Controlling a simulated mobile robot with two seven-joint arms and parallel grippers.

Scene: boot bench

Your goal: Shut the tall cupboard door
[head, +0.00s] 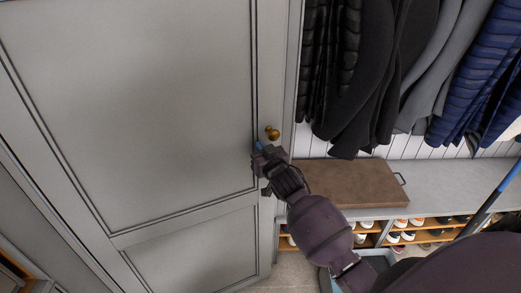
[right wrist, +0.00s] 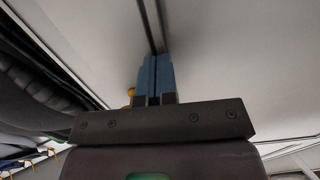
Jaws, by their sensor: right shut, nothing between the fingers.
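The tall cupboard door (head: 150,90) is a pale grey panelled door filling the left half of the head view. Its brass knob (head: 272,133) sits near the right edge, and also shows in the right wrist view (right wrist: 131,92). My right gripper (head: 260,147) is shut and empty, its blue fingertips at the door face just left of and below the knob. In the right wrist view the fingertips (right wrist: 155,78) are together by the panel moulding; whether they touch it I cannot tell. Whether a gap remains at the door's edge is unclear. My left gripper is out of view.
Dark coats and a blue padded jacket (head: 480,80) hang at the right. Below is a grey bench (head: 440,180) with a brown case (head: 345,183) on it and shoe cubbies (head: 410,235) underneath. A blue pole (head: 500,190) leans at far right.

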